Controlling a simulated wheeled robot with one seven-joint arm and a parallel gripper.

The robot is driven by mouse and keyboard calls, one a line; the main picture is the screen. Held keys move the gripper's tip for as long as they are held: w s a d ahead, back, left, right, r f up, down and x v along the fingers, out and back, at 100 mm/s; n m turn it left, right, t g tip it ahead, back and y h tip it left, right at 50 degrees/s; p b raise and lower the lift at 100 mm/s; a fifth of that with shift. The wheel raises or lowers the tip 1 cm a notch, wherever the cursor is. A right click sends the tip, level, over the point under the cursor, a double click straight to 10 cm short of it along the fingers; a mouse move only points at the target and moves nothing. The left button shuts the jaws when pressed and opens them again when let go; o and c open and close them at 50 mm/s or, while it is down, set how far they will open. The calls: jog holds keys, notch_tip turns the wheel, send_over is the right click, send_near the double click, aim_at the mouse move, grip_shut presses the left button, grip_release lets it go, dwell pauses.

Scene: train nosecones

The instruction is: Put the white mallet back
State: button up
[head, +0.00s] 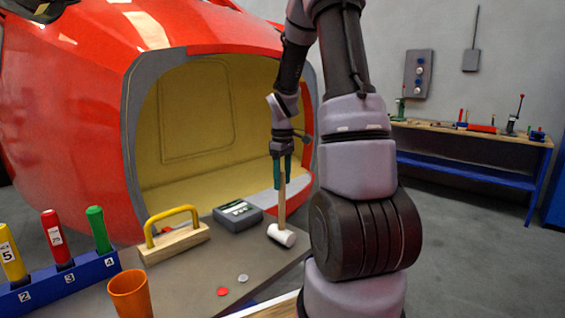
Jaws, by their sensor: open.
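The white mallet (281,235) stands head-down on the grey workbench (190,285) near its right edge, with its wooden handle pointing up. My gripper (282,184) is directly above the mallet, pointing down. Its greenish fingers are open on either side of the upper end of the handle. Whether either finger touches the handle is too small to tell.
A dark box with a display (238,215) and a wooden block with a yellow handle (172,238) stand left of the mallet. A numbered blue rack (65,279) holds coloured tools. An orange cup (130,294) and small discs (223,291) are in front. A red nosecone (90,110) rises behind.

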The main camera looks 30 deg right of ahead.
notch_tip(320, 180, up, 10)
jog(key=shift+r, duration=0.15)
jog(key=s+a+r+m+t+y, duration=0.1)
jog(key=s+a+r+m+t, duration=0.2)
jog(key=s, duration=0.6)
jog(key=s+a+r+m+t+y, duration=0.1)
jog(key=s+a+r+m+t, duration=0.3)
jog(key=s+a+r+m, duration=0.3)
jog(key=s+a+r, duration=0.2)
jog(key=s+a, duration=0.1)
jog(key=shift+s+a+r, duration=0.25)
jog(key=shift+s+r, duration=0.05)
jog(key=shift+r, duration=0.05)
